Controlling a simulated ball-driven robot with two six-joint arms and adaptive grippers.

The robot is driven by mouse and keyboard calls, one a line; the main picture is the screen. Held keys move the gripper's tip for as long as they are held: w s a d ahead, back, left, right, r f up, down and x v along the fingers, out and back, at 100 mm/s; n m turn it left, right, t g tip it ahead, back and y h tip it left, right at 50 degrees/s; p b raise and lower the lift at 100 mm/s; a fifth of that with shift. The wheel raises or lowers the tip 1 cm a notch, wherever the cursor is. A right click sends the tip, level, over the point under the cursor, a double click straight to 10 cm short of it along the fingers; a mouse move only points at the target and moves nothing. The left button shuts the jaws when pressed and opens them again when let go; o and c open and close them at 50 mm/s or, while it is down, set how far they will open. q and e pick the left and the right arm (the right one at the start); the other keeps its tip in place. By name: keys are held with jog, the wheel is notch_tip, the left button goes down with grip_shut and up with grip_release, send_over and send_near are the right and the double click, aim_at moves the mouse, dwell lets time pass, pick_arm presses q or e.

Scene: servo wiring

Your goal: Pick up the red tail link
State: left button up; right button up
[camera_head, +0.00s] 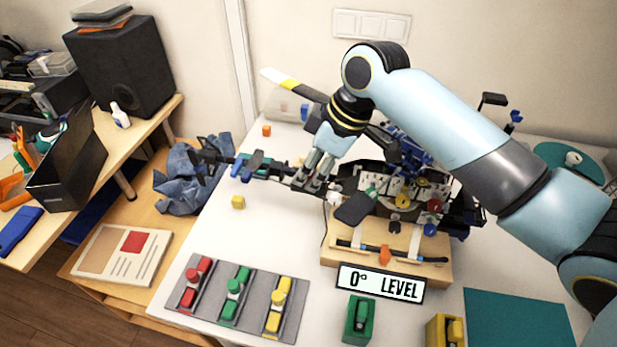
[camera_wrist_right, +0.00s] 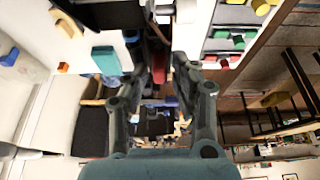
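A red piece (camera_wrist_right: 158,64) shows between the fingertips of my right gripper (camera_wrist_right: 165,60) in the right wrist view. The fingers stand apart, and I see no clear grip on it. In the head view my right gripper (camera_head: 312,184) points down at the dark jointed model (camera_head: 283,171), where its long tail-like part meets the body. No red piece shows between the fingers there; that spot is partly hidden by the gripper. My left gripper is in neither view.
A grey tray (camera_head: 213,325) with red, green and yellow pieces lies at the front left. A wooden stand (camera_head: 337,246) holds the model, with a "0° LEVEL" sign (camera_head: 381,284) in front. A teal mat (camera_head: 515,320) is front right.

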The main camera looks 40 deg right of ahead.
grip_shut()
